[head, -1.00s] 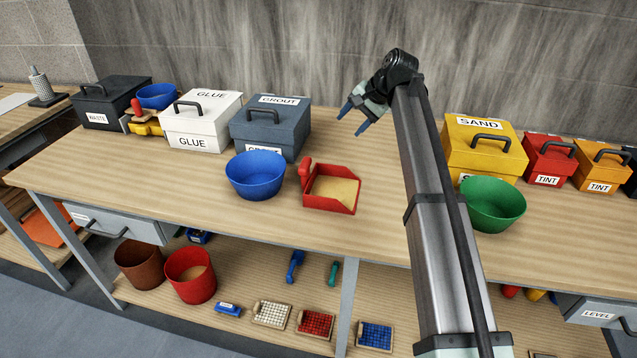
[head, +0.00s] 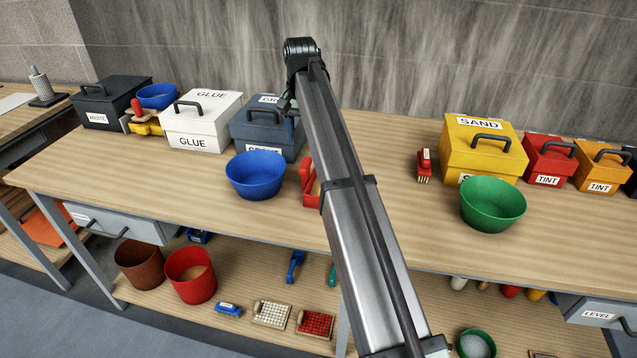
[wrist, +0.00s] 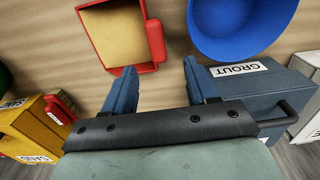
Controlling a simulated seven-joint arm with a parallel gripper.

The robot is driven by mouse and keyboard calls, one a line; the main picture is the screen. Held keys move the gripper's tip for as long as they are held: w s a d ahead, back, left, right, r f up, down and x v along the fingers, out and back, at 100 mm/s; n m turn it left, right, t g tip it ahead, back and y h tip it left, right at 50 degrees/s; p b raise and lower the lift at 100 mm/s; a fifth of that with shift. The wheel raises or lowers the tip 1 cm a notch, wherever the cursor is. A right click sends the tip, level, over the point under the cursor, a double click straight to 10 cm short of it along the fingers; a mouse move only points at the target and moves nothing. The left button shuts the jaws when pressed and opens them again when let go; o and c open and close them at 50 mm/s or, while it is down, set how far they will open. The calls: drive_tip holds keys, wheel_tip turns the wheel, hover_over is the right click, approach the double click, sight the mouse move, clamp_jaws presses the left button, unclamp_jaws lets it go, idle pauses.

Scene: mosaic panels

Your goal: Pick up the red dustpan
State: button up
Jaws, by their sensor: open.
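The red dustpan (head: 309,193) stands on the workbench, right of the blue bowl, mostly hidden behind my arm in the head view. In the wrist view the dustpan (wrist: 100,50) shows at the top, with tan material inside and its red handle (wrist: 155,42) on its right side. My gripper (wrist: 160,66) is open and empty. Its blue fingers point toward the dustpan, with the handle lying beyond the gap between the fingertips, apart from them. In the head view my gripper is mostly hidden behind the arm, in front of the grout box.
A blue bowl (head: 255,176) sits close left of the dustpan. The dark grout box (head: 258,135) stands behind, beside a white glue box (head: 200,125). A red brush (head: 424,166), yellow sand box (head: 470,150) and green bowl (head: 492,205) are at right.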

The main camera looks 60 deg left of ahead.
sight(305, 163)
wheel_tip(305, 163, down, 4)
drive_tip(key=shift+f, duration=0.25)
drive_tip(key=shift+d+f, duration=0.2)
drive_tip(key=shift+f, duration=1.1)
drive_tip(key=shift+d+f, duration=0.15)
drive_tip(key=shift+f, duration=1.15)
drive_tip(key=shift+c, duration=0.4)
clamp_jaws()
